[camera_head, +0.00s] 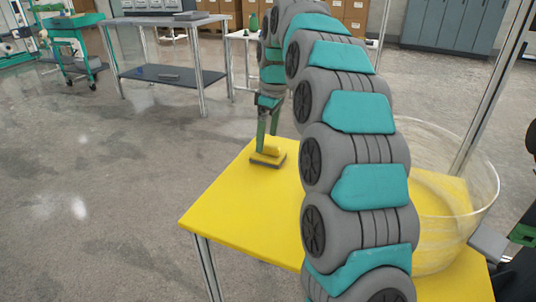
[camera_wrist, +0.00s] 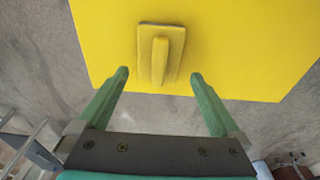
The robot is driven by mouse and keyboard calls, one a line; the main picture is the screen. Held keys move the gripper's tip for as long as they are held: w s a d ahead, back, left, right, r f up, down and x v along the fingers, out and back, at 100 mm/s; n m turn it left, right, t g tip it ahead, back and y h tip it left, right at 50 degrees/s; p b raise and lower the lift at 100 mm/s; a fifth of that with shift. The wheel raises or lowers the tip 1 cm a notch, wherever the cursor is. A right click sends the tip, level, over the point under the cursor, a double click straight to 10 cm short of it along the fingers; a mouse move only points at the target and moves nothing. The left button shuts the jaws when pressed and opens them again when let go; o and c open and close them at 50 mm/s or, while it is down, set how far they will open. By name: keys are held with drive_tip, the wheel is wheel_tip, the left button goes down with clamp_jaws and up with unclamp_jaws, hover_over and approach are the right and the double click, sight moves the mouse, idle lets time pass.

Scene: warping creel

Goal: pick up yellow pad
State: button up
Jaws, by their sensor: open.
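The yellow pad (camera_head: 271,150) lies on the yellow table (camera_head: 225,205), near its far left edge. It has a dark base edge and a raised yellow grip along its middle. In the wrist view, the pad (camera_wrist: 174,50) lies ahead of my gripper, with its raised grip pointing toward me. My gripper (camera_wrist: 159,75) is open and empty; its two green fingers stand to the left and right of the pad's near end. In the head view, my gripper (camera_head: 267,143) reaches down close over the pad. I cannot tell whether a finger touches it.
A large clear round container (camera_head: 478,212) stands on the right part of the yellow table. My arm hides the table's middle. A grey workbench (camera_head: 170,20) and a green cart (camera_head: 75,45) stand farther back left. The floor left of the table is clear.

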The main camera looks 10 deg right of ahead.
sight(268, 144)
drive_tip(key=shift+d+f, duration=0.1)
drive_tip(key=shift+f, duration=2.25)
drive_tip(key=shift+c, duration=0.4)
drive_tip(key=c, duration=1.1)
drive_tip(key=shift+c, duration=0.3)
drive_tip(key=shift+w+r, duration=0.1)
drive_tip(key=shift+r, duration=0.05)
drive_tip(key=shift+r, duration=1.65)
drive_tip(key=s, duration=0.5)
drive_tip(key=s+r+b, duration=0.1)
drive_tip(key=s, duration=0.4)
drive_tip(key=s+a+b, duration=0.1)
drive_tip(key=s, duration=0.5)
drive_tip(key=shift+r, duration=0.25)
